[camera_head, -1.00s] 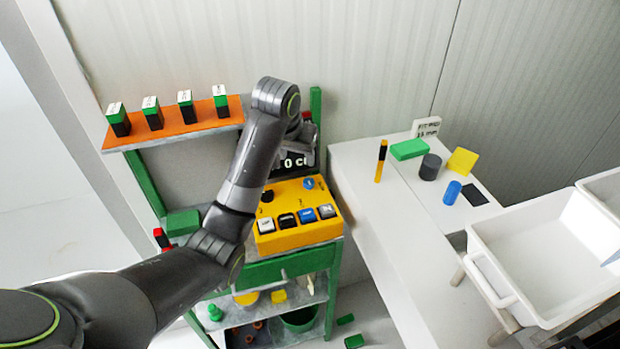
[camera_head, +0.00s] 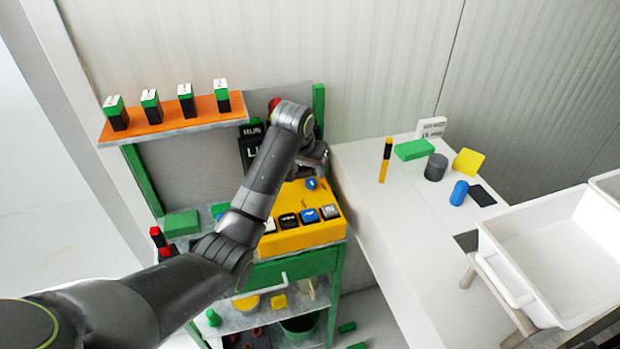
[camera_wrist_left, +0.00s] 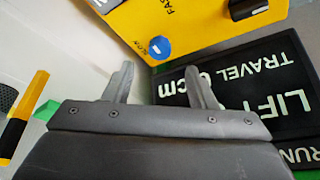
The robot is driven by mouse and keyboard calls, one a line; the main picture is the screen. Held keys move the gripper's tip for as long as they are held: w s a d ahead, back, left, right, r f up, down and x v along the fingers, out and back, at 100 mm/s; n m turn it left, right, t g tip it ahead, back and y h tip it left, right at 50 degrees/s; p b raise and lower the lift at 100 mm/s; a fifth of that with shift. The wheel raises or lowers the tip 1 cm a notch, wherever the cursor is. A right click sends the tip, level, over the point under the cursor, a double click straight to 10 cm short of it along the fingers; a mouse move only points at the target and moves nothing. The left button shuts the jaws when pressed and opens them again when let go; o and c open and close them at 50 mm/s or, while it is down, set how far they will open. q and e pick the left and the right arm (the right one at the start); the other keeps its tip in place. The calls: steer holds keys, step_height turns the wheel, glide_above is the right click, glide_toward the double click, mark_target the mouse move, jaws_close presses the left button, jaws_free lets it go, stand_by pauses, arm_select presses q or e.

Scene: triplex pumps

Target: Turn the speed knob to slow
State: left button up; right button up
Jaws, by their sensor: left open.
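The yellow control box (camera_head: 298,240) stands on the green-framed bench, with a row of push buttons on its front. A blue knob (camera_head: 311,184) is on its top, close below my left gripper (camera_head: 317,163). In the left wrist view, the blue knob (camera_wrist_left: 157,46) lies just beyond and between the spread fingertips of the left gripper (camera_wrist_left: 159,68), which is open and empty. Letters "FAS" show on the yellow face near it; the small lettering at the knob is hard to read. A black knob (camera_wrist_left: 246,9) with a white mark is farther right there; my arm hides it in the head view.
A black display (camera_wrist_left: 245,85) reading "LIFT" and "TRAVEL" stands close beside the gripper. An orange shelf (camera_head: 170,122) with several green-black blocks is at upper left. A white table (camera_head: 385,230) with a yellow-black post (camera_head: 385,160) is to the right.

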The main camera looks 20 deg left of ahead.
mark_target(311, 181)
arm_select(q)
steer(key=shift+p+x, duration=0.3)
steer(key=shift+x, duration=2.85)
steer(key=c, duration=1)
